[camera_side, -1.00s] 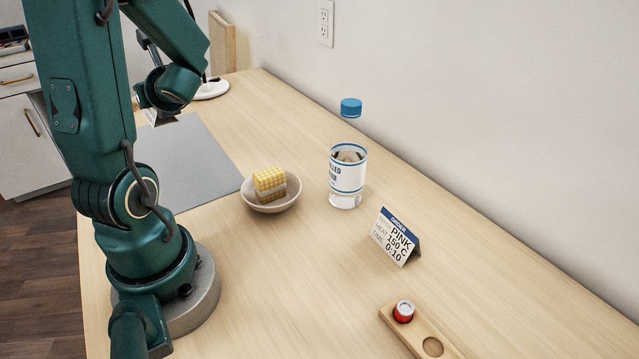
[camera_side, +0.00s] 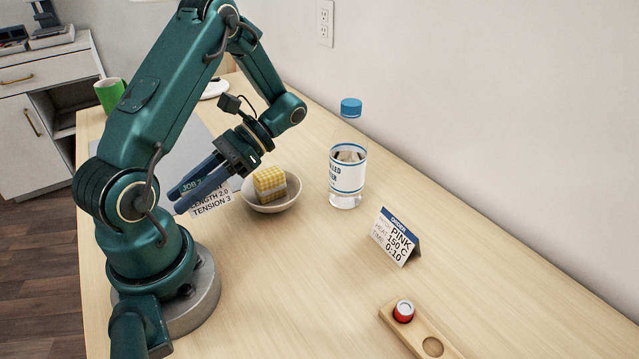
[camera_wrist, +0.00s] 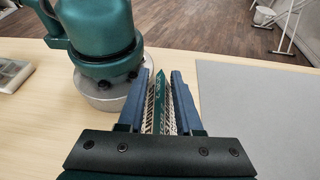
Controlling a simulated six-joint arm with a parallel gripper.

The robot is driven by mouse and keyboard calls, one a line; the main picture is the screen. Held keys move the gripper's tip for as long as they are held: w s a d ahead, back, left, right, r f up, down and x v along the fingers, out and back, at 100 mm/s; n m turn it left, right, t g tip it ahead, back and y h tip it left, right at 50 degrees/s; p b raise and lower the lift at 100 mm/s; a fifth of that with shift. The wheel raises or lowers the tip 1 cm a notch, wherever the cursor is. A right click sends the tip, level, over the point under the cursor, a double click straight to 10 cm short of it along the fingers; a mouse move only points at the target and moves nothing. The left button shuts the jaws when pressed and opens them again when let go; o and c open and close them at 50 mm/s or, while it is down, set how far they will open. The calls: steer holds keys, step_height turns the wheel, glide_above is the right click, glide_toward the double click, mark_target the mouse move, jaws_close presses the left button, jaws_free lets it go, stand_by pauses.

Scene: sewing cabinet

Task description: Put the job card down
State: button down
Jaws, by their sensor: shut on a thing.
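The job card (camera_side: 211,202) is a white tented card with a dark green band and printed lines reading length 2.0 and tension 3. My gripper (camera_side: 185,193) is shut on it and holds it between my base and the bowl; whether it touches the table is hard to tell. In the wrist view the card (camera_wrist: 161,101) stands edge-up between the two blue fingers of my gripper (camera_wrist: 159,95). Part of the card is hidden by the fingers in the side view.
A bowl (camera_side: 289,205) with a yellow checked block (camera_side: 269,184) is close right of the card. A clear bottle (camera_side: 347,172), an order card (camera_side: 395,237) and a wooden holder (camera_side: 391,315) stand farther right. A grey mat (camera_wrist: 262,110) lies beside my gripper. A green mug (camera_side: 109,94) is behind.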

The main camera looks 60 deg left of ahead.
steer(key=w+d+r+n+t+h, duration=0.45)
steer(key=w+d+n+h, duration=0.2)
steer(key=d, duration=0.45)
steer(key=w+d+r+n+t+h, duration=0.45)
steer(key=w+d+n, duration=0.25)
steer(key=d, duration=0.4)
steer(key=shift+g+h, duration=0.3)
steer(key=shift+g, duration=0.1)
steer(key=s+d+f, duration=0.2)
steer(key=d+f, duration=0.1)
steer(key=f, duration=0.1)
steer(key=s+d+f, duration=0.1)
steer(key=d+f, duration=0.2)
steer(key=d, duration=0.1)
steer(key=s+d+f, duration=0.2)
steer(key=d+f, duration=0.1)
steer(key=f, duration=0.1)
steer(key=shift+s+d+f, duration=0.25)
steer(key=shift+s+f, duration=0.1)
steer(key=shift+f, duration=2.05)
steer(key=c, duration=0.6)
jaws_free()
steer(key=shift+o, duration=0.2)
